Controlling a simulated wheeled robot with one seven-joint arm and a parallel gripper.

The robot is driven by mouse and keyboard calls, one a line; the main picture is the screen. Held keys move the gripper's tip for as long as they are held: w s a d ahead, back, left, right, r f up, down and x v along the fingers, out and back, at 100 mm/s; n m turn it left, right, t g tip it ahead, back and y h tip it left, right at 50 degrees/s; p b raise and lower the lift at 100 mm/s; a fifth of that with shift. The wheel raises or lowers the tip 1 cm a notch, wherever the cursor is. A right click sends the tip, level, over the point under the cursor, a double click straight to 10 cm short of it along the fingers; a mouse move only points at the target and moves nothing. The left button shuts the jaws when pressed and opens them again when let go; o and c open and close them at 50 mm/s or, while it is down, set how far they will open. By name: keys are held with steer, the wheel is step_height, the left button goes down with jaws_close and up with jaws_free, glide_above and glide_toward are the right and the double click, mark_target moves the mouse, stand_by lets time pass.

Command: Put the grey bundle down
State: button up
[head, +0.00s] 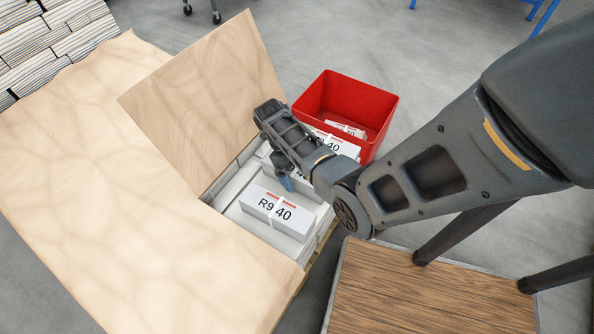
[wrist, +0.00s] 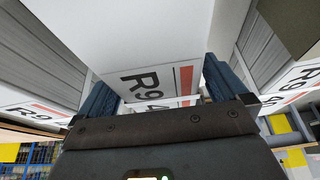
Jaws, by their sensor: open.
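Several pale grey-white bundles with "R9 40" labels and white straps lie close together in a stack. The front bundle (head: 262,224) shows clearly in the head view. My gripper (head: 285,182) points down over the stack, just behind that one, and partly hides the bundles there. In the wrist view my gripper (wrist: 158,90) has its two blue fingers apart. A pale bundle (wrist: 140,35) with an "R9 4" label lies between them. I cannot tell whether the fingers touch it. Its lower part is hidden by my gripper.
A plywood sheet (head: 205,100) stands tilted behind the stack. A large brown paper-like sheet (head: 130,190) covers the left. A red crate (head: 375,130) with a labelled item inside stands behind right. A wood-topped table (head: 430,290) is at front right. Bare floor lies beyond.

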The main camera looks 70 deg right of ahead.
steer(key=p+v, duration=0.2)
steer(key=v, duration=1)
steer(key=shift+r, duration=0.1)
